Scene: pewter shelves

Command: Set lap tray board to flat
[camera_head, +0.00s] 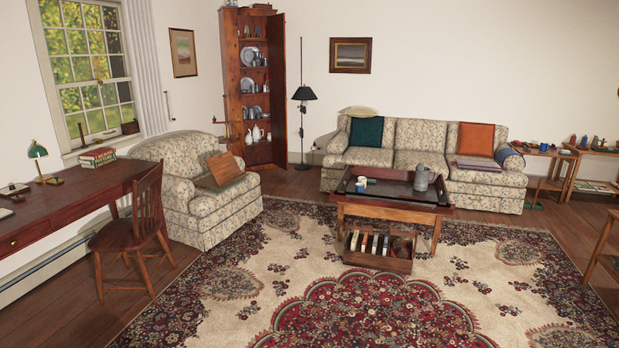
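A brown wooden board (222,168), which looks like the lap tray board, rests on the floral armchair (213,218) at the left. Its top panel looks tilted up rather than level, with a lower part sticking out toward the front left. It is small at this distance, so its hinge or support cannot be made out. Neither of my grippers shows in the head view.
A wooden chair (134,232) and a desk (70,200) stand left of the armchair. A coffee table (388,207) with a crate of books (376,262) below stands right of it, before a floral sofa (412,143). The patterned rug (262,262) has open room in front.

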